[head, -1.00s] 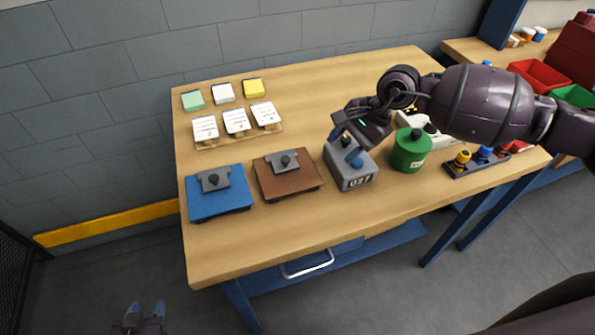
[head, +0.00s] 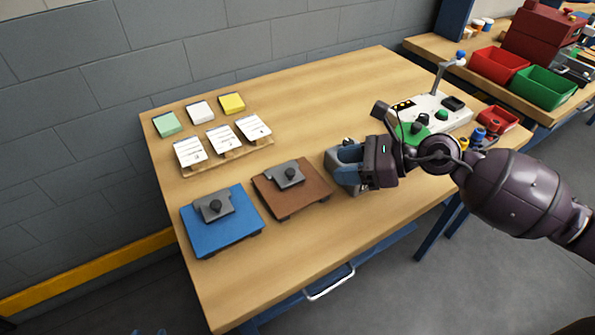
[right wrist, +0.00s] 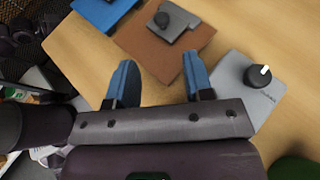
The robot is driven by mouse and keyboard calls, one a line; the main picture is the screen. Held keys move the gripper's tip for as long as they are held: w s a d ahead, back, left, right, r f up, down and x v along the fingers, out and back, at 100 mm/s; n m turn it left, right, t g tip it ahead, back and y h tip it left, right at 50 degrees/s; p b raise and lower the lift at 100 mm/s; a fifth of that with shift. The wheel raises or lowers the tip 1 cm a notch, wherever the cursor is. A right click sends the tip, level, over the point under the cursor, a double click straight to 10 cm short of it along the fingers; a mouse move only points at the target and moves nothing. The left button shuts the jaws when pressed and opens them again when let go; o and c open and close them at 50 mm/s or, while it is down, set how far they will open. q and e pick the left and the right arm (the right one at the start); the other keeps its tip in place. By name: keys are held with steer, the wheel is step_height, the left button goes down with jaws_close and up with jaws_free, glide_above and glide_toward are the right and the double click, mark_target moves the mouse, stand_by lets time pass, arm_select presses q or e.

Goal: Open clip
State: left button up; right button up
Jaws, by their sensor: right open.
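A blue clipboard (head: 228,239) lies at the front left of the wooden table, with a grey clip (head: 214,205) and black knob on it. A brown clipboard (head: 308,196) lies right of it with its own grey clip (head: 287,174). My right gripper (head: 338,168) is open and empty, just right of the brown clipboard. In the right wrist view its blue fingers (right wrist: 160,78) are spread, with the brown board (right wrist: 150,38) beyond them and its clip (right wrist: 172,20) at the top. Only faint tips of my left gripper (head: 147,332) show at the bottom edge.
A grey box with a black knob (right wrist: 258,76) is close to my right gripper, mostly hidden in the head view. A wooden rack (head: 232,157) of white cards and coloured pads (head: 232,103) stand behind the clipboards. A white panel (head: 430,112) is at right.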

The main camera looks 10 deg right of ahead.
mark_target(291, 171)
steer(key=x, duration=1)
steer(key=shift+w+a+f, duration=0.1)
steer(key=shift+w+a, duration=0.05)
steer(key=shift+a, duration=0.1)
steer(key=shift+c, duration=0.4)
